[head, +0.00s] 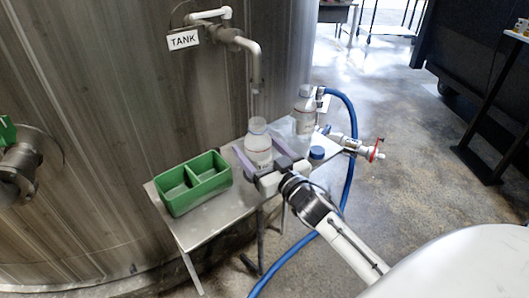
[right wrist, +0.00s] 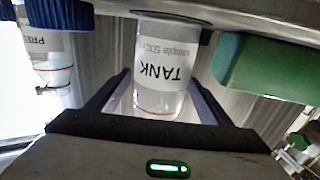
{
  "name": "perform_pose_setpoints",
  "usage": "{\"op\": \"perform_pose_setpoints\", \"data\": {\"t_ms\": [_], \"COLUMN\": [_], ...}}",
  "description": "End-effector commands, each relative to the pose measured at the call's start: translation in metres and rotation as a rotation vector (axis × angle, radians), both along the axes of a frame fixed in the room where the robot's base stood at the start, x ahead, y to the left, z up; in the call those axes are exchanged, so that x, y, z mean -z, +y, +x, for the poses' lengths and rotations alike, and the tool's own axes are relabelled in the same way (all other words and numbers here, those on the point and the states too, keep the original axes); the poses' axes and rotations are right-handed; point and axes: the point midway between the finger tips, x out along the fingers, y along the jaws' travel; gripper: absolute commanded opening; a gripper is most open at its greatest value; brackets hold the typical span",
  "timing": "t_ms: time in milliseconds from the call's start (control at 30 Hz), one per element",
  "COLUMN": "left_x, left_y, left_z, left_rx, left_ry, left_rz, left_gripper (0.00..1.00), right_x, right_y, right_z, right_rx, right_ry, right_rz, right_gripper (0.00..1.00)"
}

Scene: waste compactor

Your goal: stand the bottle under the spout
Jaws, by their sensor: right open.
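The sample bottle (head: 258,150), clear with a white label, stands upright on the metal table, below the bent spout (head: 255,70) of the tank. In the right wrist view the bottle (right wrist: 160,75) shows inverted, its label reading TANK. My right gripper (head: 254,144) is open, with one purple finger on each side of the bottle. In the right wrist view some space shows between the fingers and the bottle; whether either touches is hard to tell. My left gripper is not in view.
A green two-part bin (head: 175,201) sits on the table's left. A second bottle (head: 304,112) stands behind to the right, near a blue cap (head: 317,153). A valve with a red handle (head: 374,152) and a blue hose (head: 351,120) are at the right.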

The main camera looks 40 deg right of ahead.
Motion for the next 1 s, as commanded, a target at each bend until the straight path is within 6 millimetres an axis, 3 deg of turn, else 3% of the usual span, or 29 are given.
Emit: {"op": "perform_pose_setpoints", "data": {"t_ms": [167,500,733,867,1000], "left_x": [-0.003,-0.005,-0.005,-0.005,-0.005], "left_y": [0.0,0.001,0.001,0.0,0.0], "left_z": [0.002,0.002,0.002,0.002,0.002], "left_rx": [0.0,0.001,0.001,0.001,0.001], "left_ry": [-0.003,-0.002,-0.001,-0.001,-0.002], "left_rz": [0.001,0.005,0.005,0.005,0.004], "left_gripper": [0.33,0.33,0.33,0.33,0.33], "right_x": [0.0,0.0,0.003,0.048,0.129], "right_y": [0.003,0.009,0.013,0.038,0.098], "right_z": [-0.026,-0.096,-0.119,-0.134,-0.175], "right_rx": [-0.001,0.002,-0.001,-0.022,-0.109], "right_ry": [0.003,0.003,0.011,0.14,0.405], "right_rz": [0.001,0.002,0.002,0.014,0.025], "right_gripper": [0.73,0.73,0.73,0.73,0.73]}}
